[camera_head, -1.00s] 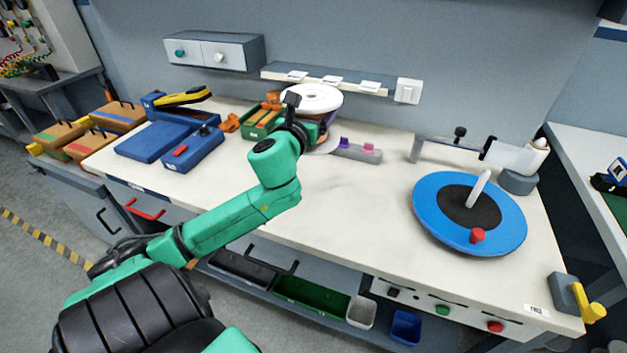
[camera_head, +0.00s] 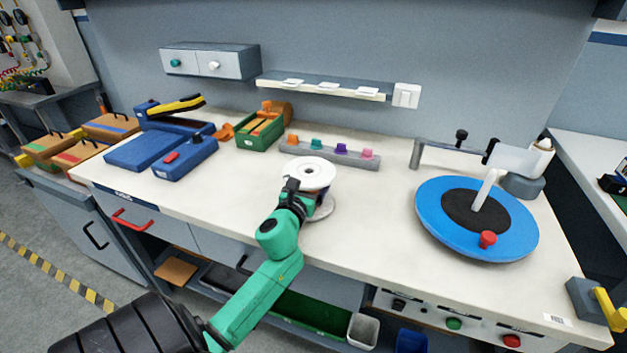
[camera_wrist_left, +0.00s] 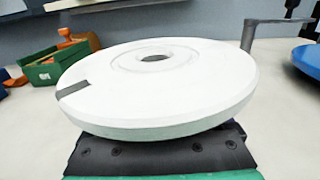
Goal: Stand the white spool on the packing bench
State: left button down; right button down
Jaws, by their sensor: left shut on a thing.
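The white spool (camera_head: 309,172) is at the front middle of the packing bench (camera_head: 370,220), with its round top flange and centre hole facing up. My left gripper (camera_head: 302,193) is shut on it from the front side, just below the top flange. In the left wrist view the spool's top flange (camera_wrist_left: 165,85) fills the middle and hides the fingertips and most of the core. A lower flange shows partly under the gripper in the head view. I cannot tell whether it touches the bench. My right gripper is not in view.
A peg rack (camera_head: 328,151) stands behind the spool, with a green box (camera_head: 262,135) to its left. A blue turntable (camera_head: 440,221) with a red knob is at the right. The bench between the spool and the turntable is clear.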

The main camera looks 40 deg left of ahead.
aim_at(309, 188)
pick_arm(q)
grip_release()
jog(key=shift+r, duration=0.1)
jog(key=b+v, duration=0.2)
jog(key=v, duration=0.9)
jog(key=shift+s, duration=0.15)
jog(key=shift+s+d, duration=0.25)
jog(key=shift+s, duration=0.15)
